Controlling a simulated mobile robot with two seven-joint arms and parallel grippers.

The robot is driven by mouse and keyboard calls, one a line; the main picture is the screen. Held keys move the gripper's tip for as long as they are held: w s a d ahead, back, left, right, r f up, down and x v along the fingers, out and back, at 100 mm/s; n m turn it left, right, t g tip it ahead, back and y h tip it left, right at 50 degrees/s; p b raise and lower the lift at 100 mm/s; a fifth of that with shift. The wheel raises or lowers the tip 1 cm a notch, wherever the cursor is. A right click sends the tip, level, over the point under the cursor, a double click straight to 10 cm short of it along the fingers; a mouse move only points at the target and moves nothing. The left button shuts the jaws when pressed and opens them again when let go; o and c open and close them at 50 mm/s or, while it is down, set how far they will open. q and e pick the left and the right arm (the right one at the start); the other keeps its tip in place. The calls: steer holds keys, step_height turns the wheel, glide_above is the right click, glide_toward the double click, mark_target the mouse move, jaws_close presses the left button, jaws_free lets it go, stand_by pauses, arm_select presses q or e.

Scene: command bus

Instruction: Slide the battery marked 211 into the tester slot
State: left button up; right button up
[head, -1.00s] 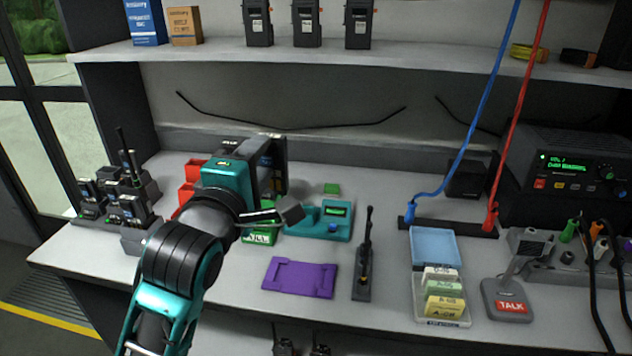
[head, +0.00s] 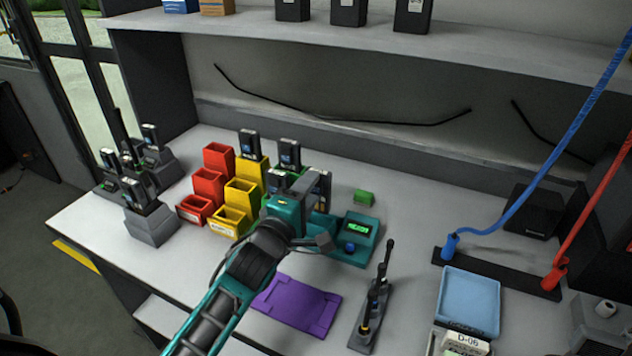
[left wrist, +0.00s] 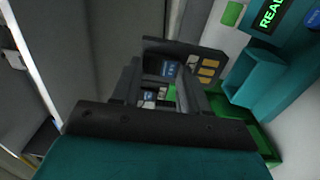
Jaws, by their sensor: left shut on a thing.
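My left gripper (head: 300,190) is shut on a dark battery (left wrist: 205,62). In the left wrist view, the battery has gold contacts and a blue label; I cannot read its number. The teal tester (head: 358,230) stands on the bench just right of the gripper, with a lit green display and a blue button. In the left wrist view the tester (left wrist: 290,75) is at the right, with a teal recess beside the battery. The battery appears apart from the recess. In the head view the gripper hides the tester's left part. My right gripper is not in view.
Red bins (head: 208,187) and yellow bins (head: 243,194) stand left of the gripper, with dark batteries (head: 289,153) upright behind. A purple mat (head: 297,304) lies in front, beside a black stand (head: 370,318) with upright tools.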

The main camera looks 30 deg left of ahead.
arm_select(q)
steer(key=shift+f, duration=0.25)
steer(key=shift+f+b, duration=0.1)
steer(key=shift+b, duration=0.2)
